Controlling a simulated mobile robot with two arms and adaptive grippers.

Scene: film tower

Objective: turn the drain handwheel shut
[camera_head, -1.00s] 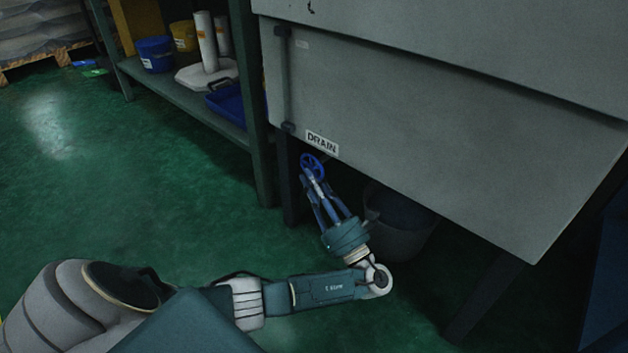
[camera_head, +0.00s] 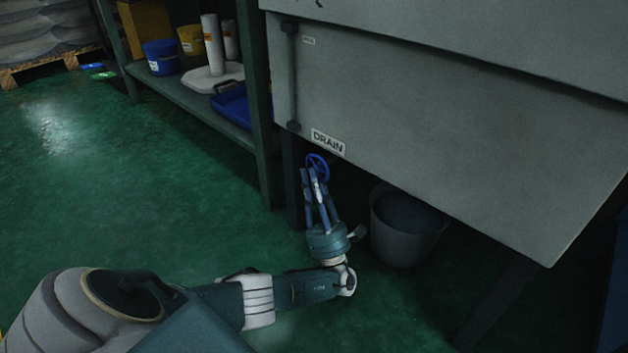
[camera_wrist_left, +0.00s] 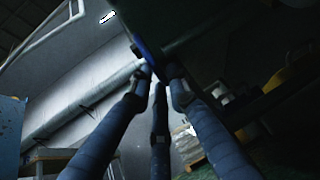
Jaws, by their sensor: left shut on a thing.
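The blue drain handwheel (camera_head: 318,166) sits under the grey tank (camera_head: 430,130), just below the white DRAIN label (camera_head: 328,142). My left gripper (camera_head: 314,178) reaches up from below, with its fingers at the near side of the wheel. It is shut on the wheel's rim. In the left wrist view the fingers (camera_wrist_left: 157,80) close together on a blue piece of the handwheel (camera_wrist_left: 143,47); most of the wheel is hidden there. My right gripper is not in view.
A grey bucket (camera_head: 405,232) stands on the floor right of my left gripper, under the tank. A dark tank leg (camera_head: 292,180) is close on the left. A green shelf (camera_head: 190,95) with buckets and tubes stands further left. The green floor (camera_head: 130,190) is clear.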

